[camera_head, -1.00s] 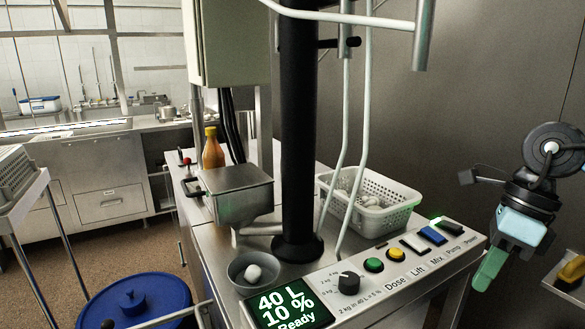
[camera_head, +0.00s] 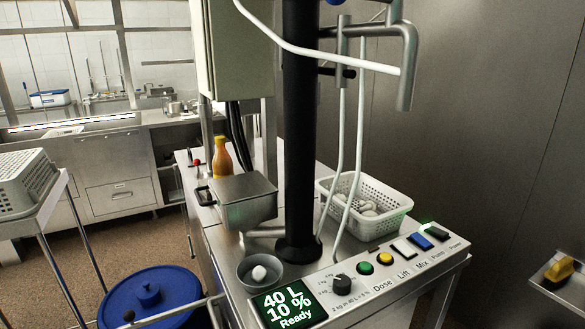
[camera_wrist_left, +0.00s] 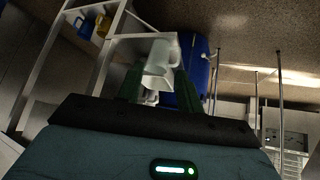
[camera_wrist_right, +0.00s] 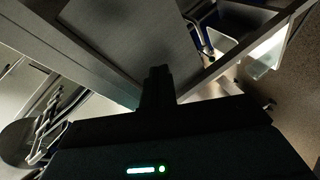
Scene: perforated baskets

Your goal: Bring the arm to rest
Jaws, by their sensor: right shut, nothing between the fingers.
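My right gripper (camera_wrist_right: 157,85) shows in the right wrist view with its dark fingers together and nothing between them. My left gripper (camera_wrist_left: 157,85) shows in the left wrist view with its two green fingers apart. A pale jug (camera_wrist_left: 160,62) appears beyond and between those fingers; it looks farther off, not held. Neither gripper is in the head view.
A steel machine with a control panel (camera_head: 365,283) stands in front, its display reading Ready. A white perforated basket (camera_head: 385,221) with pale items and a small bowl (camera_head: 246,275) sit on it. A blue lidded bin (camera_head: 158,306) stands at lower left.

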